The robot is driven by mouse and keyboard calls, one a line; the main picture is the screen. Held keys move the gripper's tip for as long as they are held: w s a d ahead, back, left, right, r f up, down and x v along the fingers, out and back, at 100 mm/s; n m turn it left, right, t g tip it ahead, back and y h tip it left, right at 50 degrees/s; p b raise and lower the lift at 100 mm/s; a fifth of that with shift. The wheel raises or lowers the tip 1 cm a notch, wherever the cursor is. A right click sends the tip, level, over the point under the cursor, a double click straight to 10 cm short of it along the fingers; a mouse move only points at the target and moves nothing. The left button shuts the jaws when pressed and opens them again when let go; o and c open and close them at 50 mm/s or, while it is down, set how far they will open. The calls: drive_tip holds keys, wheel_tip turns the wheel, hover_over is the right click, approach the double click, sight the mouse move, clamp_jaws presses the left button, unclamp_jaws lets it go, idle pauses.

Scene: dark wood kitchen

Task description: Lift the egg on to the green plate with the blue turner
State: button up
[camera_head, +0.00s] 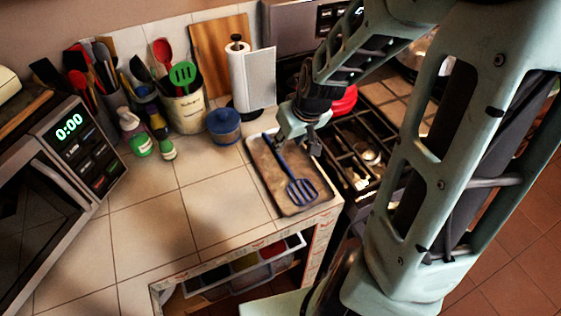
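The blue turner (300,190) lies on a brown tray (262,172) on the counter, its slotted head toward the front edge. Its handle runs back toward my gripper (297,146). My gripper is over the back part of the tray, near the handle's end, with its two fingers spread apart. I cannot tell whether a finger touches the handle. I cannot make out the egg or the green plate. A small pale shape (370,156) shows on the stove, too unclear to name.
The stove (345,150) is right of the tray, with a red object (343,100) partly behind my arm. A microwave (60,180) is left. The front counter tiles are clear.

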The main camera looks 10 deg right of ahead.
sight(280, 156)
drive_tip(key=b+x, duration=0.2)
drive_tip(key=x, duration=0.2)
drive_tip(key=shift+w+b+x, duration=0.15)
drive_tip(key=shift+b+x, duration=0.3)
drive_tip(key=shift+x, duration=1.2)
drive_tip(key=shift+w+b+x, duration=0.15)
drive_tip(key=shift+b+x, duration=0.25)
drive_tip(key=shift+x, duration=1.25)
drive_tip(key=shift+r, duration=0.2)
clamp_jaws()
